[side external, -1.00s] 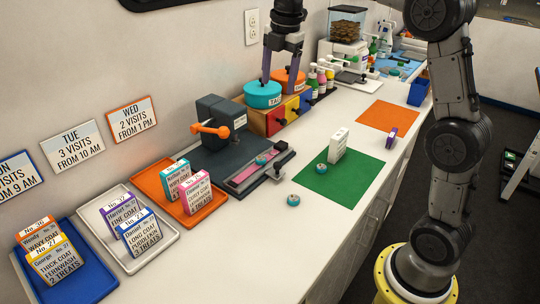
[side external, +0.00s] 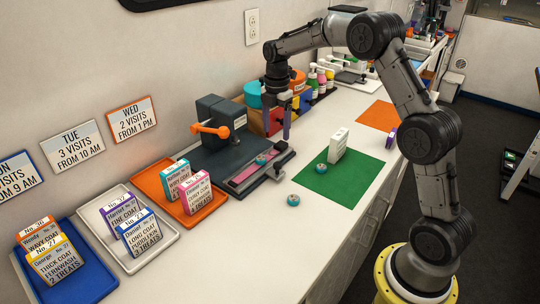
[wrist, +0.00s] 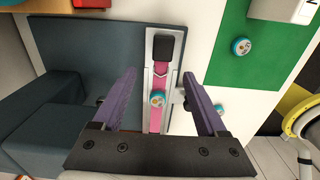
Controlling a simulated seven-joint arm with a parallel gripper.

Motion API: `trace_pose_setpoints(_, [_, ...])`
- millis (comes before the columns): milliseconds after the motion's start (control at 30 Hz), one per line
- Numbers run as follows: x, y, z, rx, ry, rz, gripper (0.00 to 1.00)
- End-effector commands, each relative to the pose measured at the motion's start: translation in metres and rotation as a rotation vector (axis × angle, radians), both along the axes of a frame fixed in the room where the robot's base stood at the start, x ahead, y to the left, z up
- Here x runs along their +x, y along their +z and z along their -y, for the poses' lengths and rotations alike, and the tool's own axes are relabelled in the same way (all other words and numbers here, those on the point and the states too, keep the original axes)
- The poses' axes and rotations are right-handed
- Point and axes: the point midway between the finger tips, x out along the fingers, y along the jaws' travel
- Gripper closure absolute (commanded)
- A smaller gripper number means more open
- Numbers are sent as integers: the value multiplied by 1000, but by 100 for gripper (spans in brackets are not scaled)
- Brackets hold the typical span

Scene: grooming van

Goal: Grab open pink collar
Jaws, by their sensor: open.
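My gripper (side external: 287,122) is above the far end of the holder in the side view. In the wrist view my gripper (wrist: 156,90) is open and empty, its purple fingers on either side of the collar and above it. The collar's near end is hidden behind my gripper's palm.
A dark grey machine (side external: 215,125) with an orange handle stands left of the holder. A green mat (side external: 340,180) with a white box (side external: 338,143) lies to the right, near a loose round tag (side external: 293,199). Orange (side external: 217,203), white and blue trays hold cards at the front left.

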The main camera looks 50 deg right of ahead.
Motion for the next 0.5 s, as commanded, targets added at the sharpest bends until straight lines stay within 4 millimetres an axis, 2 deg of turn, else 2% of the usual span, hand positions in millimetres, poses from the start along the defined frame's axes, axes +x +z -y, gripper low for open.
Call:
trace_pose_setpoints(133, [-2,-12,1,1,0,-2,25])
trace_pose_setpoints(333, [-4,-41,2,1,1,-2,25])
trace_pose_setpoints(500, [-3,-53,2,0,1,1,25])
